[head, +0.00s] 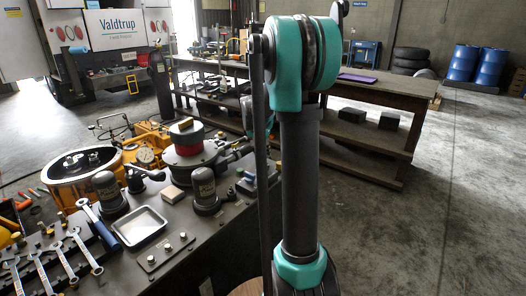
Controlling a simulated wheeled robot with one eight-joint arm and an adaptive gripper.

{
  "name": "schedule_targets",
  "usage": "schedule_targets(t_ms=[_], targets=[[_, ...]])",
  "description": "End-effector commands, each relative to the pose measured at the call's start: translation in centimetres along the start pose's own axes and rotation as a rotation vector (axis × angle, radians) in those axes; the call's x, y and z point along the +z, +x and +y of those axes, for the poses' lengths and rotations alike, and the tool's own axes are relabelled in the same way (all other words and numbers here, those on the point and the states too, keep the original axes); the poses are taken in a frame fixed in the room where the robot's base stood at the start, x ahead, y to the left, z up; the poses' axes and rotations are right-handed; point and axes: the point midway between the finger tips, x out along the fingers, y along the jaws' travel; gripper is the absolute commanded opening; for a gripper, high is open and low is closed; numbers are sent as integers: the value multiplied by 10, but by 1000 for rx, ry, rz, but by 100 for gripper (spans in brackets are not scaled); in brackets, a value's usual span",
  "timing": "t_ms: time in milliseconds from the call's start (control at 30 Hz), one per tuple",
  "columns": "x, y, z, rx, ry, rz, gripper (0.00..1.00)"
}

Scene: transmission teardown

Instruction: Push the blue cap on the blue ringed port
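I cannot make out the blue cap or the blue ringed port for certain. Small bluish marks show near the right end of the cluttered workbench (222,238), too small to identify. My arm stands upright across the middle of the head view and hides part of the scene. A teal part, likely my wrist, shows partly behind the dark link beside the arm, above the bench's right end. Dark shapes below it may be my gripper, but its fingers and anything between them cannot be told apart from the bench parts.
The bench holds an orange ring housing (85,178), a red-banded round unit (188,140), grey motors (205,190), a metal tray (140,226) and several wrenches (84,250). A shelved table (385,95) stands behind. The floor at right (450,200) is clear.

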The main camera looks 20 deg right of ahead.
Motion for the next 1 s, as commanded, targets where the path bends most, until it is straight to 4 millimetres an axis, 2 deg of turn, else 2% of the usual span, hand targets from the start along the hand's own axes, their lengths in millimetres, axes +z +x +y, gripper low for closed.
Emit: schedule_targets(t_ms=[1000], targets=[[5,11,0,0,0,0,17]])
